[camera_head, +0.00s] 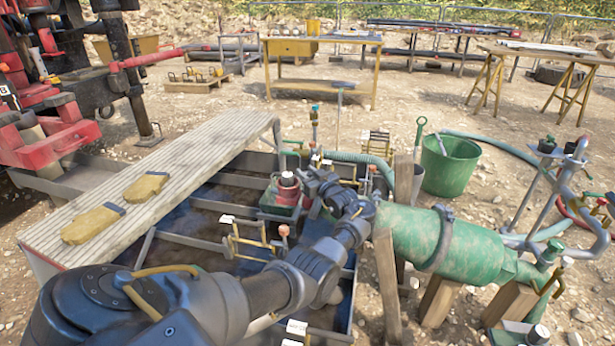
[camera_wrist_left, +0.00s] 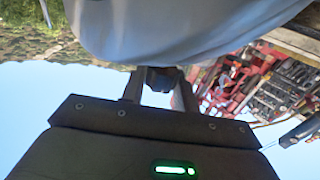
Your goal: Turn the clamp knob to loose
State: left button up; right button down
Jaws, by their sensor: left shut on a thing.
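My left arm reaches in from the lower left in the head view. My left gripper (camera_head: 318,181) is beside the small red and green unit (camera_head: 284,190) above the mud tank. In the left wrist view the two fingers of my left gripper (camera_wrist_left: 160,76) are shut on a small dark knob (camera_wrist_left: 164,80), which I take to be the clamp knob. In the head view the knob is hidden by my gripper and wrist. The way the knob is turned cannot be read. My right gripper is not in view.
A mottled green cylinder (camera_head: 405,238) with a grey band lies right of my wrist. A ribbed walkway (camera_head: 165,180) with yellow gloves (camera_head: 92,223) is on the left. Small valves and pipes rise around the tank. A green bucket (camera_head: 450,170) stands behind on open gravel.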

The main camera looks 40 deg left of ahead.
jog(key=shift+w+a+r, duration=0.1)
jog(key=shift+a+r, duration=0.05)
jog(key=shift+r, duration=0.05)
pick_arm(q)
jog(key=o, duration=1)
jog(key=shift+c, duration=0.2)
jog(key=shift+d, duration=0.1)
jog(key=p+v, duration=0.2)
jog(key=v, duration=0.8)
jog(key=shift+d, duration=0.3)
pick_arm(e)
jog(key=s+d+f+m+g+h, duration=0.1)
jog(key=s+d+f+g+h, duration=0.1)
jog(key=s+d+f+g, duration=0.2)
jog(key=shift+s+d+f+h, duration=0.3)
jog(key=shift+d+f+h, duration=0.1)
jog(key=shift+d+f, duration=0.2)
